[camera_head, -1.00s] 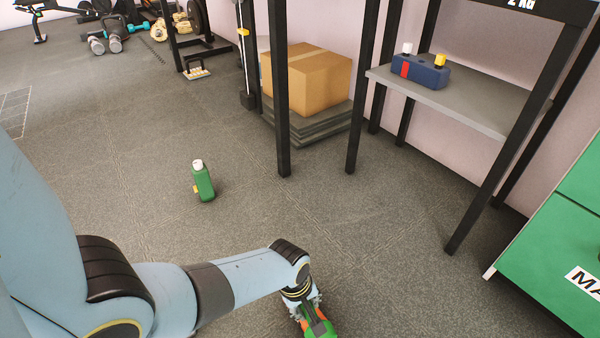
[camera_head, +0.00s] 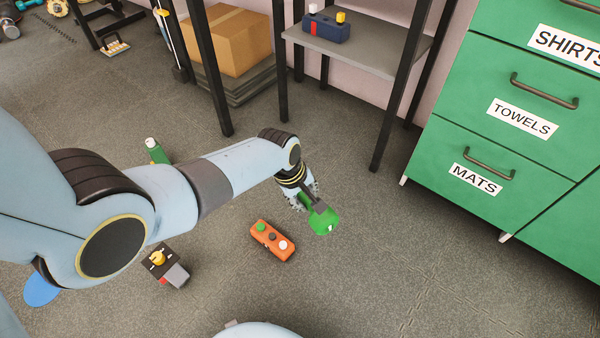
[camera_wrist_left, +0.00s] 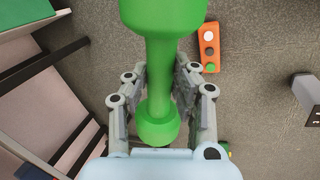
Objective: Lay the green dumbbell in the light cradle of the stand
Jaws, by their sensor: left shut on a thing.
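My left gripper (camera_head: 307,200) is shut on the green dumbbell (camera_head: 325,222) and holds it above the floor. In the left wrist view the gripper (camera_wrist_left: 160,85) has its fingers on both sides of the handle of the dumbbell (camera_wrist_left: 166,14). One dumbbell head is near the camera top and the other lies below the fingers. A black-legged stand with a grey shelf (camera_head: 350,48) is behind the gripper. Its upper part is out of the picture now, and no cradle shows. My right gripper is not in view.
An orange block (camera_head: 257,228) with round knobs lies on the floor left of the gripper. A dark block (camera_head: 176,275) and a green bottle (camera_head: 157,153) are farther left. A green drawer cabinet (camera_head: 490,145) stands at the right. A navy box (camera_head: 328,31) sits on the shelf.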

